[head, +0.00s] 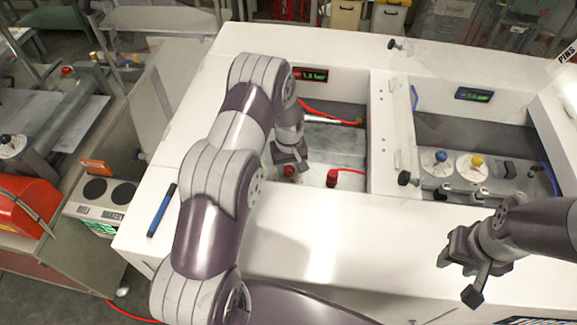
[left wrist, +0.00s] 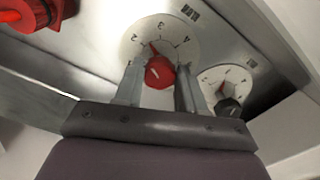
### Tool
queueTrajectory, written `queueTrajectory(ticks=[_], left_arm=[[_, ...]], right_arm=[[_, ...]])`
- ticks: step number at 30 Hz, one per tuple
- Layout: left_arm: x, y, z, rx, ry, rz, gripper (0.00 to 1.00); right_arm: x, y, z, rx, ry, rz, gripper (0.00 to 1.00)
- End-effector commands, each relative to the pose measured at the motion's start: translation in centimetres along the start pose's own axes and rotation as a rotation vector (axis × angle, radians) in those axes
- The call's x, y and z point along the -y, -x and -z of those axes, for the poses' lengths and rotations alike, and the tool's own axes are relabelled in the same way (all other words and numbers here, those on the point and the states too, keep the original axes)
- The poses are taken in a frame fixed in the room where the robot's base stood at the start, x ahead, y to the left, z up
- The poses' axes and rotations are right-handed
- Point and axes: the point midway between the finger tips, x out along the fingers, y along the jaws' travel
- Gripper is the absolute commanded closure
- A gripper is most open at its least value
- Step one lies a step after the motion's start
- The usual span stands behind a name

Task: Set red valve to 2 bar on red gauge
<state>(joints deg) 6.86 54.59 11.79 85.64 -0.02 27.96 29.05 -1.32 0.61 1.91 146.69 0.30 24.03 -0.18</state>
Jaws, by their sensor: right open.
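The red gauge (head: 310,75) is a dark display on the back wall of the left bay. The red valve (left wrist: 160,73) is a round red knob on a white numbered dial in the left wrist view. My left gripper (head: 289,162) reaches down into the left bay. In the left wrist view, its fingers stand on either side of the red knob and appear closed on it. My right gripper (head: 457,278) is open and empty above the front right of the white cabinet.
Another red knob (head: 332,178) stands right of my left gripper. A black knob (left wrist: 229,108) on a smaller dial is close to the right finger. The right bay holds a blue knob (head: 441,156), a yellow knob (head: 477,160) and a green-lit gauge (head: 474,95). White walls surround both bays.

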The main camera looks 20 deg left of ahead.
Motion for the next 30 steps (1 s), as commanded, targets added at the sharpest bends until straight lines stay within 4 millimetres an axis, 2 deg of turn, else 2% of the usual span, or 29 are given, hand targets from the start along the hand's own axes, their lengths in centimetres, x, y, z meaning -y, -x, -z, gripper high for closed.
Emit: queueTrajectory(ticks=[4,9,17,18,19,20,30], left_arm=[[0.1,-0.1,0.1,-0.001,0.0,0.0,0.91],[0.1,-0.4,0.1,-0.002,-0.098,-0.001,0.91],[0.1,0.0,0.1,-0.001,-0.111,0.0,0.91],[0.1,0.0,0.1,-0.001,-0.11,0.0,0.48],[0.1,0.0,0.1,-0.001,-0.11,0.0,0.38],[0.1,0.0,0.1,-0.001,-0.11,0.0,0.35],[0.1,0.3,0.1,-0.001,-0.11,-0.001,0.35]], right_arm=[[0.0,0.0,0.0,0.0,0.0,0.0,0.57],[0.0,-1.8,-0.2,0.0,0.0,0.0,0.57],[0.0,-1.4,-0.2,0.0,0.0,0.0,0.57],[0.0,-1.4,-0.2,0.0,0.0,0.0,0.57],[0.0,-1.4,-0.2,0.0,0.0,0.0,0.57],[0.0,-1.4,-0.1,0.0,0.0,0.0,0.57],[0.0,-1.9,-0.2,0.0,0.0,0.0,0.57]])
